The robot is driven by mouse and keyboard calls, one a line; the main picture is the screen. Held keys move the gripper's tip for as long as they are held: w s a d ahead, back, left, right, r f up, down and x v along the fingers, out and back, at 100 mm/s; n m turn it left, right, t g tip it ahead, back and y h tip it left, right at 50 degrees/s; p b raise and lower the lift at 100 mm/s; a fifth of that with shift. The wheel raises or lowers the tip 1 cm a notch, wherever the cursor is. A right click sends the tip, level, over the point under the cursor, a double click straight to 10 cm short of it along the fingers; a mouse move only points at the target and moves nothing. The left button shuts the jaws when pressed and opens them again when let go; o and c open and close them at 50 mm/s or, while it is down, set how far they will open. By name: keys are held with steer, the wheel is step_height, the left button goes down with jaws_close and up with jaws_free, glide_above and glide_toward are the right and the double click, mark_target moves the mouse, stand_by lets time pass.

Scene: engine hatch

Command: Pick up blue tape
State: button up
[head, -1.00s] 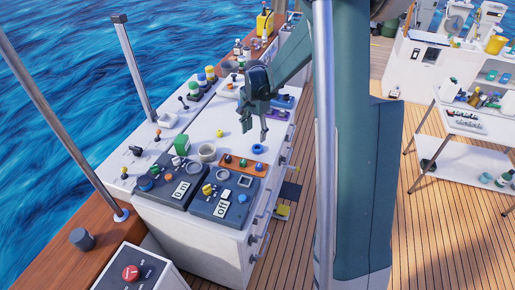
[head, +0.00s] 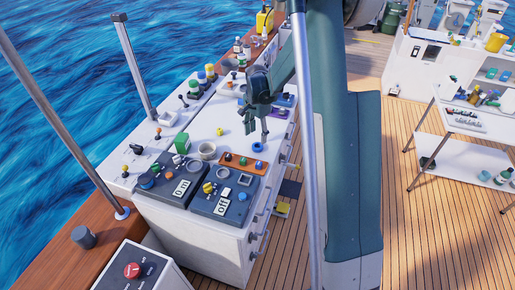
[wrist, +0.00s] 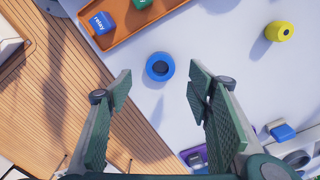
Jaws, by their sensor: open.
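My gripper (head: 256,132) hangs above the worktop, near the tape. In the wrist view my gripper (wrist: 159,82) is open and empty. Its two green fingers are spread wide, and the tape shows between and just beyond the fingertips, apart from both.
The orange tray (wrist: 133,41) holds small blocks close to the tape. A yellow round piece (wrist: 279,32) stands to the right. The worktop (wrist: 215,25) is bare around the tape. Its edge drops to the wooden deck (wrist: 60,95) on the left in the wrist view.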

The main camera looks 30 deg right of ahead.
mark_target(257, 146)
steer(key=shift+f, duration=0.85)
steer(key=shift+f, duration=0.1)
steer(key=shift+f, duration=2.5)
steer(key=shift+c, duration=0.2)
steer(key=c, duration=0.9)
